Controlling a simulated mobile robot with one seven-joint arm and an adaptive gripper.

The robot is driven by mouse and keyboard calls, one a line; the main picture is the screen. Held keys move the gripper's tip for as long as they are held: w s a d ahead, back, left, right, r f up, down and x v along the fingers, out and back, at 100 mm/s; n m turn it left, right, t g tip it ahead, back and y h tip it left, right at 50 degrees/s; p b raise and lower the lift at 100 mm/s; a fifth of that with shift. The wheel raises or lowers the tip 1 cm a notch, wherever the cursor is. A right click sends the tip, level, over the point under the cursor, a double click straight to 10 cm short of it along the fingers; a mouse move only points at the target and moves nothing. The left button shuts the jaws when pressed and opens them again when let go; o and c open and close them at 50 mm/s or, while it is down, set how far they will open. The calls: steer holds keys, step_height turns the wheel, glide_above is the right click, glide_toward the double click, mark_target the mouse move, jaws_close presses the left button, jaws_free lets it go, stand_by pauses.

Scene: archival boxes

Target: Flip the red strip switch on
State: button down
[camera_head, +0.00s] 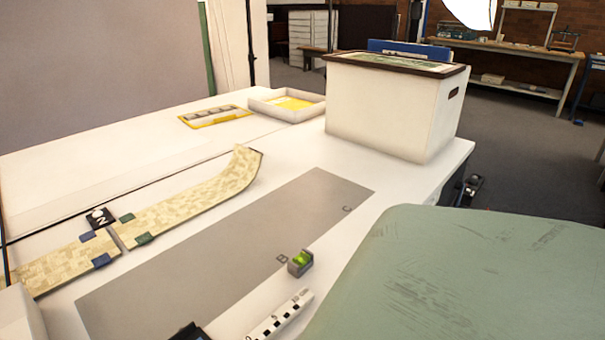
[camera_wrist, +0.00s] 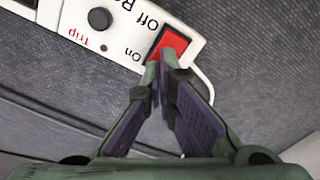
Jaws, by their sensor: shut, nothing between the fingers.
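The red strip switch (camera_wrist: 174,46) is a red rocker in a dark frame at the end of a white power strip (camera_wrist: 121,30), at the top of the wrist view. The labels "Off" and "On" are printed beside it. My gripper (camera_wrist: 166,66) is shut and empty, with its fingertips over the edge of the rocker nearest the "On" label. I cannot tell whether they touch it or which side is pressed in. I cannot make out the switch or my gripper in the head view.
A dark round button (camera_wrist: 100,18) and a "Trip" label are on the strip, and a white cable runs beside the switch. In the head view, a white box (camera_head: 385,108), a shallow tray (camera_head: 318,113) and a patterned strip (camera_head: 190,208) lie on the white table (camera_head: 400,178).

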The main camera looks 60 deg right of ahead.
steer(key=shift+r+p, duration=2.4)
steer(key=shift+r, duration=0.55)
